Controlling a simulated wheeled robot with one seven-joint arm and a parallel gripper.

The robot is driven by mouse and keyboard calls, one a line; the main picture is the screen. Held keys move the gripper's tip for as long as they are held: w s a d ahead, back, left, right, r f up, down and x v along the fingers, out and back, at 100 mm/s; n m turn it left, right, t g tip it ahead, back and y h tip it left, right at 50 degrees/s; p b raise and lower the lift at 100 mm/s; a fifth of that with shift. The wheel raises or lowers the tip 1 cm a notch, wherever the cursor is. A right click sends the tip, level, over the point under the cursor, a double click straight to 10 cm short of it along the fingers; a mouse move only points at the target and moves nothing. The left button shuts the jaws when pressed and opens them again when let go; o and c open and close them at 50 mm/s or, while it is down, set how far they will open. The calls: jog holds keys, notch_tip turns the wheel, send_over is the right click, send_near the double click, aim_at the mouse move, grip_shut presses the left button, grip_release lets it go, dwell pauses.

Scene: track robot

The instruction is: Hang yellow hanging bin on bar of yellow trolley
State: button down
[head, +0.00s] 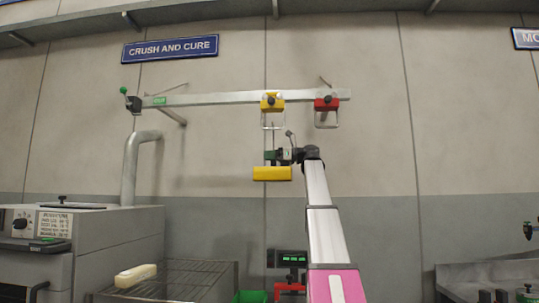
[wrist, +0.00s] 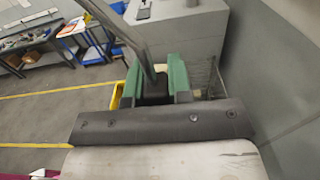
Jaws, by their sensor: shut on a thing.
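The yellow trolley (head: 272,102) sits on the overhead rail, with a thin wire bar (head: 272,127) below it. The yellow hanging bin (head: 272,174) is in the air below that bar, apart from the trolley. My gripper (head: 277,155) is just above the bin, shut on its metal hanger. In the wrist view, my green fingers (wrist: 154,86) close around the grey hanger rod (wrist: 137,42). A yellow part of the bin (wrist: 117,94) shows beside the left finger; most of it is hidden there. I cannot tell the depth between hanger and bar.
A red trolley (head: 327,103) with its own bar hangs right of the yellow one on the same rail (head: 215,98). A grey machine (head: 105,235) with a pipe stands left, a wire rack (head: 190,275) beside it. Wall space around the bin looks clear.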

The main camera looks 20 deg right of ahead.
jog(key=shift+f, duration=0.35)
jog(key=c, duration=1)
grip_release()
jog(key=shift+o, duration=0.2)
jog(key=v, duration=1)
jog(key=shift+d, duration=0.4)
jog(key=shift+s, duration=0.15)
